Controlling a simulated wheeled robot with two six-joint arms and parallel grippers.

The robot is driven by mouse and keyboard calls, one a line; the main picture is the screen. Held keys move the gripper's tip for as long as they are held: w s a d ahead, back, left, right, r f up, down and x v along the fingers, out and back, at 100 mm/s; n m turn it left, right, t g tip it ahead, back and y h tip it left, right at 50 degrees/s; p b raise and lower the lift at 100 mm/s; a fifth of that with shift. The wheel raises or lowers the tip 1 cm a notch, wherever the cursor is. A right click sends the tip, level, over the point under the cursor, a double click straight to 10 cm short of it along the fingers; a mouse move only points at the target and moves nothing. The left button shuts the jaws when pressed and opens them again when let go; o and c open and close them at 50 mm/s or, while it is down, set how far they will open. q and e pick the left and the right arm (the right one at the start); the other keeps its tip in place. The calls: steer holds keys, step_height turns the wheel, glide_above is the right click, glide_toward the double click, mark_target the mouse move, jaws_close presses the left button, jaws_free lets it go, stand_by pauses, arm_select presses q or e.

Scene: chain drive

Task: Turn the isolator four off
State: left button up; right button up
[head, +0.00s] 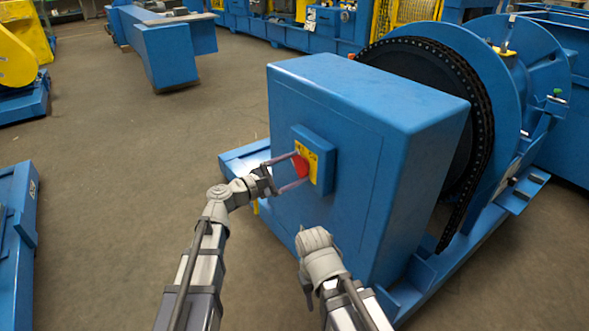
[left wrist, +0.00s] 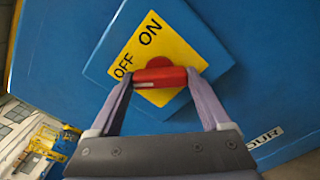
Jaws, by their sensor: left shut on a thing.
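The isolator is a small blue box (head: 326,143) on the face of a large blue cabinet, with a yellow plate (head: 314,160) and a red handle (head: 300,167). In the left wrist view the plate (left wrist: 182,52) reads ON at the top and OFF at the left. The red handle (left wrist: 160,77) lies across that picture below the words; which word it points to I cannot tell. My left gripper (head: 297,168) is shut on the red handle, one finger on each side. My right arm ends (head: 315,240) low in front of the cabinet; its fingers are hidden. No number four is readable.
The cabinet (head: 300,215) stands beside a large blue drum with a black chain (head: 470,95). Blue base rails (head: 450,265) run along the floor at the right. Another blue machine (head: 20,225) is at the left edge. Open floor (head: 110,190) lies left of my arms.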

arm_select(q)
steer(key=o, duration=1.2)
steer(key=shift+a, duration=0.1)
steer(key=v, duration=0.7)
steer(key=shift+s+a, duration=0.25)
steer(key=shift+f, duration=0.1)
